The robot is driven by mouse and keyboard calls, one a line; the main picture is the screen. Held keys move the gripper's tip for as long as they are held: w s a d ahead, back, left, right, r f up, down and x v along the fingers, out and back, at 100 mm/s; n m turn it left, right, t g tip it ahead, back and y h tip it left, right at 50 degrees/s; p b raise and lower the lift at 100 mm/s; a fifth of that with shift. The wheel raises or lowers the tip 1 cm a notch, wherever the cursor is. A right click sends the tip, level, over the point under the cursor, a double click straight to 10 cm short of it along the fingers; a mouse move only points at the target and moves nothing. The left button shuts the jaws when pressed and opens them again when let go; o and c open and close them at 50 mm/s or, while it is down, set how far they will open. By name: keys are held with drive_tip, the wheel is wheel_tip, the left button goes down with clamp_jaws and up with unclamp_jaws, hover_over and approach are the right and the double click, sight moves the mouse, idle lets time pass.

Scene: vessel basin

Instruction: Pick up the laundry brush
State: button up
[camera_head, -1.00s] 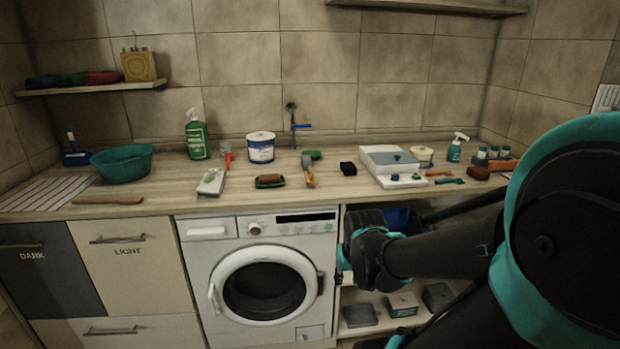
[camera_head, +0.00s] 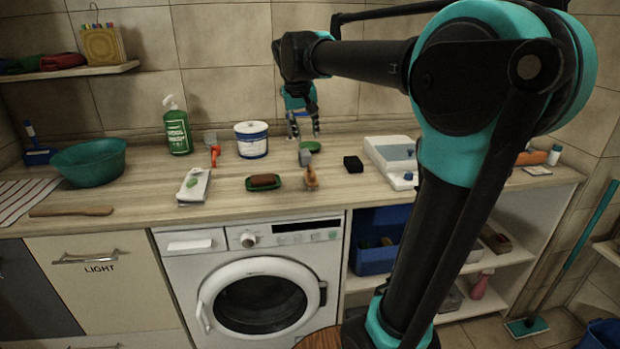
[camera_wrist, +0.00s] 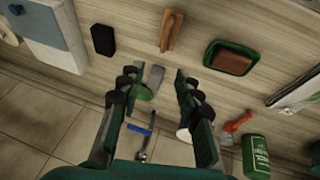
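My gripper (camera_head: 304,130) is open and empty, pointing down above the back of the counter. In the wrist view, its spread fingers (camera_wrist: 158,82) frame a grey flat-bladed thing (camera_wrist: 154,76) and a small green oval thing (camera_wrist: 145,92). In the head view, the green oval thing (camera_head: 311,146) lies just below the fingertips, with the grey thing (camera_head: 305,157) in front. A narrow wooden brush-like thing (camera_head: 311,179) lies nearer the counter's front; it also shows in the wrist view (camera_wrist: 171,31). I cannot tell for certain which is the laundry brush; no bristles show clearly.
A green dish (camera_head: 250,184) with a brown bar, a black block (camera_head: 353,164) and a white tub (camera_head: 252,139) stand nearby. The tap's blue handle (camera_wrist: 140,128) is close to the gripper. A white box (camera_head: 388,150) stands right. Bare counter (camera_head: 225,175) lies left of the dish.

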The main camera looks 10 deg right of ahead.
hover_over(310, 166)
drive_tip(key=s, duration=0.2)
wheel_tip(310, 166, down, 9)
drive_tip(key=shift+a+r, duration=0.1)
drive_tip(key=shift+a, duration=0.05)
drive_tip(key=shift+a+x, duration=0.15)
drive_tip(key=shift+x, duration=0.75)
drive_tip(key=shift+a+x, duration=0.2)
drive_tip(key=shift+x, duration=0.75)
drive_tip(key=shift+a+x, duration=0.15)
drive_tip(key=shift+x, duration=0.75)
drive_tip(key=shift+d, duration=0.1)
clamp_jaws()
